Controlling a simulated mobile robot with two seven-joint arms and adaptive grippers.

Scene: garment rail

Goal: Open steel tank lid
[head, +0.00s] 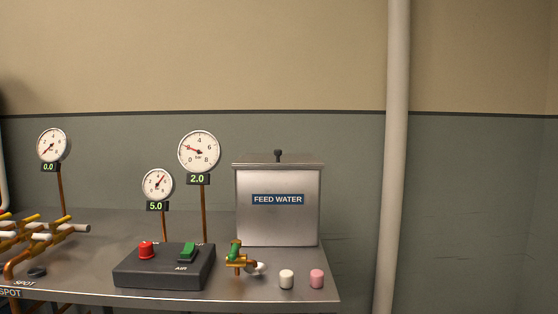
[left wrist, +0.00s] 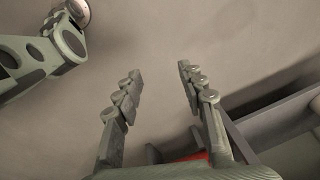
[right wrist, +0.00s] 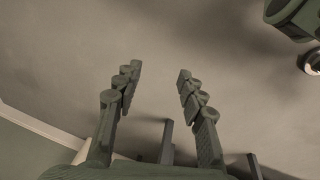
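The steel tank (head: 278,220) stands at the back right of the bench in the head view, with a blue FEED WATER label on its front. Its flat lid (head: 255,164) lies on top, with a dark knob (head: 278,154) at the middle; the lid looks closed. Neither gripper shows in the head view. In the left wrist view my left gripper (left wrist: 160,78) is open and empty, its fingers well apart. In the right wrist view my right gripper (right wrist: 159,72) is also open and empty. The tank shows in neither wrist view.
Before the tank are a brass valve (head: 237,260) with a green handle, a white cap (head: 286,279) and a pink cap (head: 316,279). A black AIR box (head: 165,268), gauges (head: 199,151) and pipes (head: 35,238) stand left. A vertical pipe (head: 397,150) rises right of the bench (head: 90,282).

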